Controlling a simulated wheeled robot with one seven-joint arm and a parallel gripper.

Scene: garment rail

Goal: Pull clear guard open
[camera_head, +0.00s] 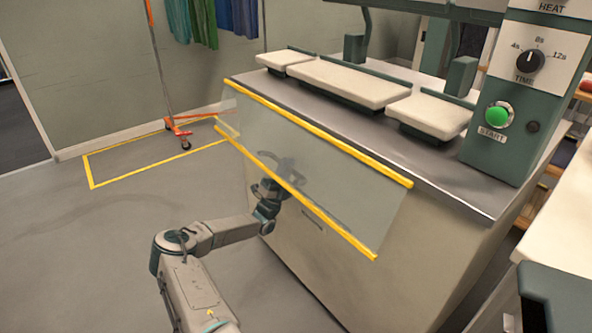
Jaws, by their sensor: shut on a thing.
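The clear guard (345,190) is a see-through panel with yellow strips along its upper and lower edges. It hangs tilted along the front top edge of the press cabinet (420,270), its lower edge standing out from the cabinet front. My gripper (287,175) is at the left half of the guard's lower yellow edge, with its end seen through the panel. It is shut on the guard at that edge; the exact contact of the fingers is blurred by the panel. My arm reaches up to it from the lower left.
White padded press plates (350,82) lie on the cabinet top. A green START button (498,115) and a TIME dial (530,61) are on the right panel. A garment rail (163,75) stands at the back left in a yellow floor outline. Floor at left is clear.

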